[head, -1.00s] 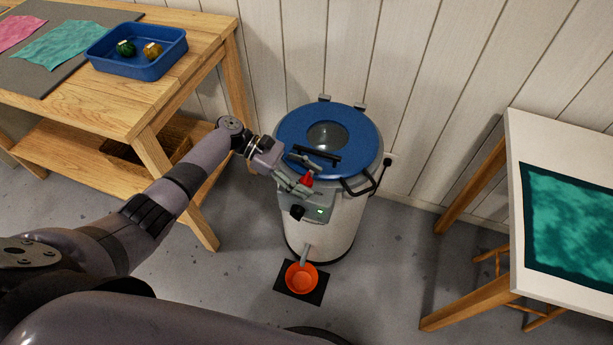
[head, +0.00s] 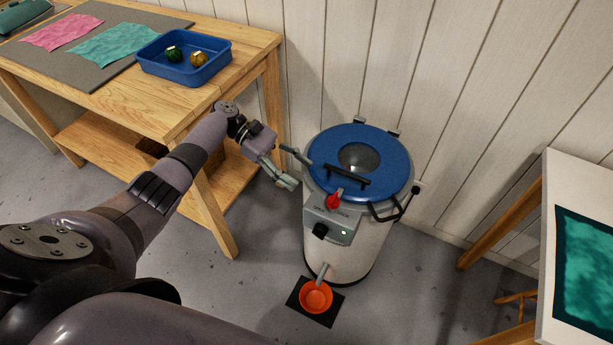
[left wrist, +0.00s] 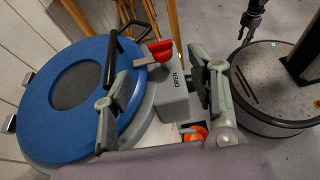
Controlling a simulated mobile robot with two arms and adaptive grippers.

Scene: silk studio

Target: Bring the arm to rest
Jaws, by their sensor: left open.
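My left gripper (head: 291,169) is open and empty, just left of the white steamer pot (head: 345,250) in the head view. In the left wrist view its two fingers (left wrist: 155,98) are spread apart, with the pot's blue lid (left wrist: 78,100) behind them. The red lever (head: 333,200) on the pot's front stands clear of the fingers. It also shows in the left wrist view (left wrist: 158,52), near the word OPEN. The blue lid in the head view (head: 330,150) is on the pot. My right gripper is not seen in the head view.
A wooden table (head: 225,95) with a blue tray (head: 170,69) stands at the left. A white-topped table (head: 550,200) stands at the right. Grey floor lies between.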

